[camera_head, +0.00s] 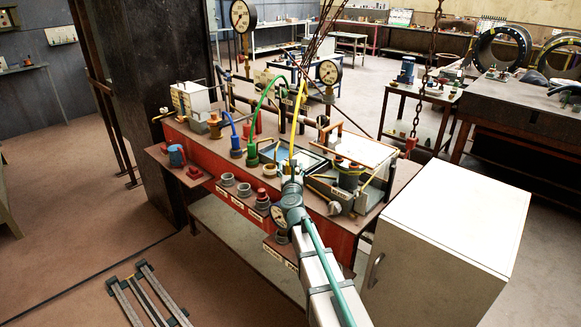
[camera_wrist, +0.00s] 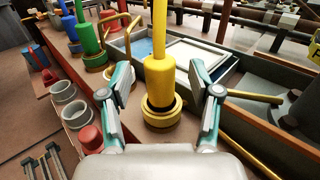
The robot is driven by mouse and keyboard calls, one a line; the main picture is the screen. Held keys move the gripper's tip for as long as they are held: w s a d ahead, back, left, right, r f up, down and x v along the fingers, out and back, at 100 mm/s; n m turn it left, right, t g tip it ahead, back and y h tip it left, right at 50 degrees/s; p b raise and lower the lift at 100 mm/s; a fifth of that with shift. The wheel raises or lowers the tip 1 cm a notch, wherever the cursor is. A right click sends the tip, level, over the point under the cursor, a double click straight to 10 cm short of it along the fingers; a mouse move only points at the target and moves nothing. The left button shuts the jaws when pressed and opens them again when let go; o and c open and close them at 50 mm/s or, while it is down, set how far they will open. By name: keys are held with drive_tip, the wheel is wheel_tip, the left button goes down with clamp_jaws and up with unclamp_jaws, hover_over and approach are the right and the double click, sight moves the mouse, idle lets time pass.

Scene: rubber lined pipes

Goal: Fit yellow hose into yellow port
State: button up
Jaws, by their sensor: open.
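The yellow hose (camera_wrist: 159,28) stands upright in the middle of the wrist view and ends in a thick yellow plug (camera_wrist: 158,82). The plug's lower end sits at the yellow ring-shaped port (camera_wrist: 163,112), lined up with it. A dark band shows between plug and ring; how deep the plug sits, I cannot tell. My gripper (camera_wrist: 166,90) is open, one finger on each side of the plug, with visible gaps. In the head view the hose (camera_head: 298,112) rises above my gripper (camera_head: 291,180), and my arm hides the port.
A green hose (camera_wrist: 86,28) and a blue hose (camera_wrist: 67,22) stand at the left. Grey open sockets (camera_wrist: 76,114) and a red fitting (camera_wrist: 90,138) lie front left. A tray (camera_wrist: 188,60) is just behind the port. A white cabinet (camera_head: 450,225) stands at the right.

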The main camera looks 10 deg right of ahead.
drive_tip(key=s+a, duration=0.1)
drive_tip(key=s, duration=0.8)
drive_tip(key=shift+a, duration=0.15)
drive_tip(key=shift+s, duration=0.1)
